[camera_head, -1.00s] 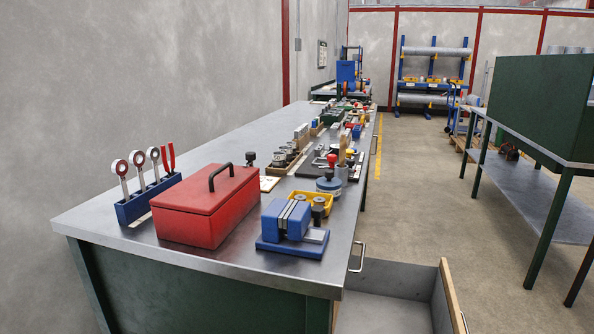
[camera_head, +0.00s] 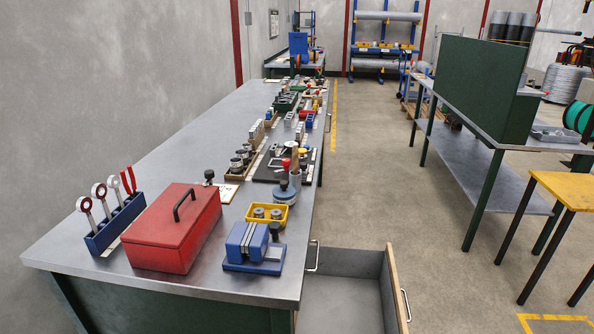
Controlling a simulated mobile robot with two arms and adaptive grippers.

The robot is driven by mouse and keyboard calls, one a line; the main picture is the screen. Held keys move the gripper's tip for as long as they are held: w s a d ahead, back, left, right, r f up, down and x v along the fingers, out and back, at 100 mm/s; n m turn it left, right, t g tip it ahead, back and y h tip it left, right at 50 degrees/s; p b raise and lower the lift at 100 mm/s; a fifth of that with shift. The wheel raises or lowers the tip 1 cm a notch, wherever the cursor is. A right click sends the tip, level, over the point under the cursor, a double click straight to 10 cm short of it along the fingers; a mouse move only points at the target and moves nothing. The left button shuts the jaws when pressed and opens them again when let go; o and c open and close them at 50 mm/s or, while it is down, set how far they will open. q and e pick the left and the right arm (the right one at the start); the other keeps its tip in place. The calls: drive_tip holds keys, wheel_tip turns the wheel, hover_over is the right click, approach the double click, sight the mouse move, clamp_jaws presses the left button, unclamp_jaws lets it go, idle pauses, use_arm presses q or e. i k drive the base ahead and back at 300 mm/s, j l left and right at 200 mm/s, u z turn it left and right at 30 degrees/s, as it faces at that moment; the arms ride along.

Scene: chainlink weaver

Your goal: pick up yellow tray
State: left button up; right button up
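A small yellow tray (camera_head: 282,222) stands on the metal workbench near its right edge. It holds small round metal parts. It sits just behind a blue vise-like block (camera_head: 254,268) and in front of a round blue-grey container (camera_head: 285,197). A dark knob (camera_head: 275,230) partly hides its near right corner. Neither of my grippers shows in the head view.
A red toolbox (camera_head: 160,252) and a blue rack of gauges (camera_head: 116,232) fill the bench's near left. An open drawer (camera_head: 391,283) juts out at the right. Beyond it lies clear floor (camera_head: 385,190), with a green-legged table (camera_head: 475,175) further right.

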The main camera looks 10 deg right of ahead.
sight(269, 207)
drive_tip(key=k+l, duration=0.1)
drive_tip(key=l, duration=2.2)
drive_tip(key=k+z, duration=0.05)
drive_tip(key=k, duration=0.05)
